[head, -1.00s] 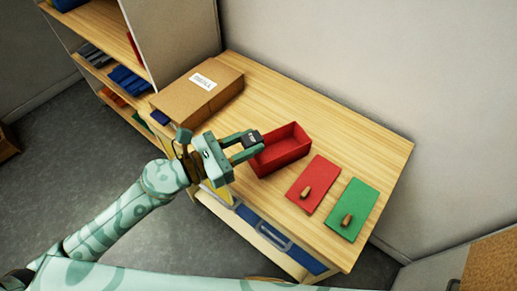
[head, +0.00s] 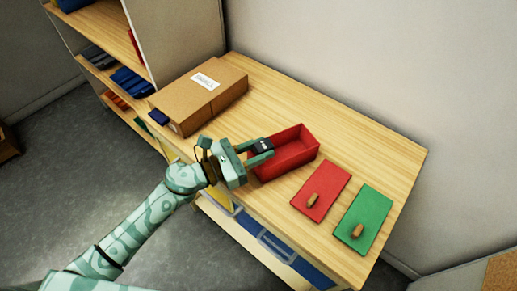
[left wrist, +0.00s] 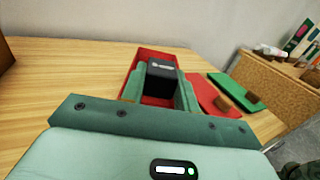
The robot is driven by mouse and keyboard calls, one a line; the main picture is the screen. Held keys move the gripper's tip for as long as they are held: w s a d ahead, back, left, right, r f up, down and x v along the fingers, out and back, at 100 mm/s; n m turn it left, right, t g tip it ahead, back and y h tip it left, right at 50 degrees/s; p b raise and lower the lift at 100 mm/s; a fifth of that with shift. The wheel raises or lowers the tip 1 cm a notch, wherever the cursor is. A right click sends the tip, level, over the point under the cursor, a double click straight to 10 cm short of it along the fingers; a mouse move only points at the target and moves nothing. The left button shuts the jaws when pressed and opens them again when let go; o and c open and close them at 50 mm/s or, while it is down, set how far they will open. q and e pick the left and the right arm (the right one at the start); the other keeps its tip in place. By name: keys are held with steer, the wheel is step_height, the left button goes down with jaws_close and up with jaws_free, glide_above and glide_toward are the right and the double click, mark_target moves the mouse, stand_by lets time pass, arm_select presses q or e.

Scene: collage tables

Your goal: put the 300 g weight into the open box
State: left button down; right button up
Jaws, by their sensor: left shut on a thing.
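The open red box (head: 298,150) stands on the wooden table, and its inside looks empty in the head view. My left gripper (head: 262,147) is shut on a small black weight (head: 264,144) with pale lettering too small to read. The weight is at the box's near left end; in the left wrist view the black weight (left wrist: 162,80) shows between the fingers, in front of the red box (left wrist: 146,60). I cannot tell whether it is above the rim or just inside. My right gripper is in neither view.
A red lid (head: 323,187) and a green lid (head: 366,212), each with a wooden knob, lie right of the box. A labelled cardboard box (head: 220,88) sits at the table's back left. A shelf (head: 98,30) stands beyond it. Bare table (head: 360,135) lies behind the box.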

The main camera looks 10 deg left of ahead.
arm_select(q)
steer(key=shift+f+b, duration=0.55)
steer(key=shift+f, duration=0.05)
steer(key=c, duration=1.1)
jaws_free()
steer(key=shift+o, duration=0.2)
steer(key=shift+r, duration=0.1)
steer(key=shift+r+p, duration=0.35)
steer(key=shift+p, duration=0.2)
steer(key=shift+s+a+r, duration=0.2)
steer(key=shift+a, duration=0.1)
steer(key=b+v, duration=0.1)
steer(key=v, duration=1)
steer(key=shift+a, duration=0.15)
steer(key=shift+s, duration=0.1)
